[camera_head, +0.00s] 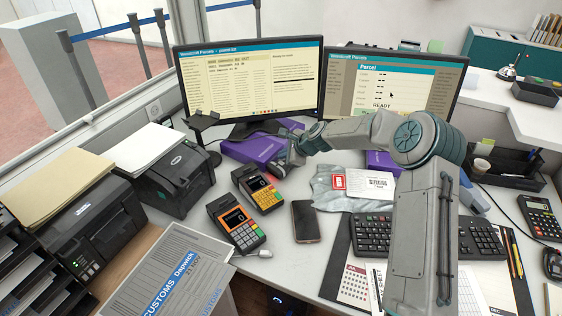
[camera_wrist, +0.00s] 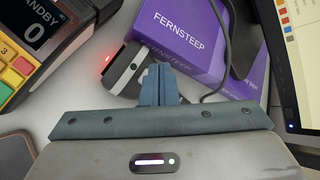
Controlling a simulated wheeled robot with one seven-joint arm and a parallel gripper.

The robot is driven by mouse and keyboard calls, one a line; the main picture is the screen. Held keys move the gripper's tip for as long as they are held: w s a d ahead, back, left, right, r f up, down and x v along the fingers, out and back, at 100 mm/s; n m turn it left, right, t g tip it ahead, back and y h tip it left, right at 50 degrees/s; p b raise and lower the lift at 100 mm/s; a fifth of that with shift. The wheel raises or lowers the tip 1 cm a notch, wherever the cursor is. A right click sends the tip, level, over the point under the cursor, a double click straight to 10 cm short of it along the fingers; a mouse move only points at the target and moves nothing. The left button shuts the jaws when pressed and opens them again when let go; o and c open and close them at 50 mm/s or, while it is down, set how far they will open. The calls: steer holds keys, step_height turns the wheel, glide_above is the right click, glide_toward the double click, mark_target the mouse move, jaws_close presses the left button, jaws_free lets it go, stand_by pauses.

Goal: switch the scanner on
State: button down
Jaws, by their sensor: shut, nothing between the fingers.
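In the wrist view, a small grey and black device (camera_wrist: 124,75) that looks like the scanner lies beside a purple box. It has a dark round button on its top face and a glowing red light at its left end. My gripper (camera_wrist: 160,68) is shut and empty, its fingertips overlapping the device's right end in the picture; I cannot tell whether they touch it. In the head view, my gripper (camera_head: 288,161) is low over the counter behind the card terminals, and the arm largely hides the device there.
Purple boxes (camera_head: 253,149) (camera_wrist: 190,40) stand close to my gripper. Two card terminals (camera_head: 259,189) (camera_head: 236,223) and a phone (camera_head: 306,221) lie in front. A grey parcel (camera_head: 326,187) lies to the right. Two monitors (camera_head: 250,80) (camera_head: 395,80) stand behind. A dark cable runs beside the purple box.

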mark_target(284, 165)
steer(key=shift+r, duration=0.1)
steer(key=shift+r+p, duration=1.75)
steer(key=shift+r, duration=1.2)
